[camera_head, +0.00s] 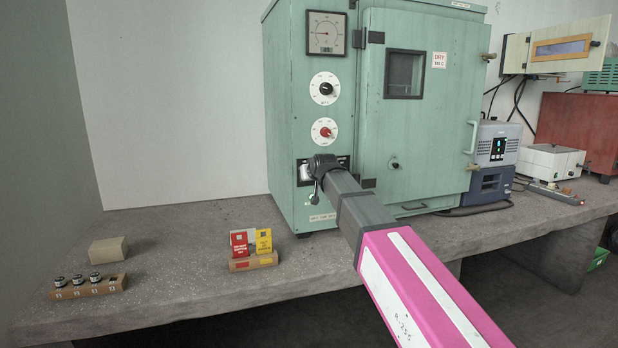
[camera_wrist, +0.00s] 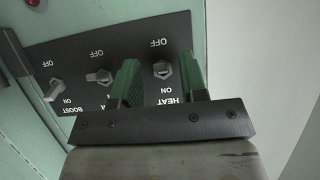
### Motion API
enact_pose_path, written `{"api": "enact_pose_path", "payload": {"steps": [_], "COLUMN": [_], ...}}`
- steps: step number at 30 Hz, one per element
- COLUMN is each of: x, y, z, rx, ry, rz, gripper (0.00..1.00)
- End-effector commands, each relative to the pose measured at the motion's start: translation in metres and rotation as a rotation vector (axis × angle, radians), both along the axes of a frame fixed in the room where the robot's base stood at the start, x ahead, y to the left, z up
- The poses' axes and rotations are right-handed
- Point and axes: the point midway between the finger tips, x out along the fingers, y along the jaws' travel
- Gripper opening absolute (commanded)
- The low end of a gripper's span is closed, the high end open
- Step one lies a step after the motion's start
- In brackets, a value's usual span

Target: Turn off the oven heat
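The pale green oven (camera_head: 292,110) stands on the bench with a black switch panel (camera_head: 344,161) low on its front left. In the wrist view the panel (camera_wrist: 130,45) appears upside down, with a row of toggle switches. The HEAT switch (camera_wrist: 162,70) sits between the two green fingers of my gripper (camera_wrist: 159,62). The fingers are apart, one on each side of it, with no clear contact. I cannot tell which way its lever points. In the head view my gripper (camera_head: 317,172) is at the panel and hides much of it.
The middle switch (camera_wrist: 100,76) and the BOOST switch (camera_wrist: 53,91) are left of my fingers in the wrist view. Above the panel are a red knob (camera_head: 324,131) and a black knob (camera_head: 325,89). Red and yellow cards (camera_head: 264,240) stand on the bench. The oven door (camera_head: 430,130) is shut.

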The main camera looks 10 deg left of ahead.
Motion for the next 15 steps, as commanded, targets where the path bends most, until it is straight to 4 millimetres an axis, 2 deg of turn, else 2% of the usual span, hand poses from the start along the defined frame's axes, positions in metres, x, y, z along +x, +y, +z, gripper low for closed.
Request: {"api": "enact_pose_path", "payload": {"steps": [8, 15], "x": [-0.009, -0.038], "y": [-0.006, -0.023], "z": [0.005, 0.020], "rx": [0.001, 0.001], "ry": [-0.001, -0.001], "rz": [0.000, 0.000], "gripper": [0.39, 0.39]}}
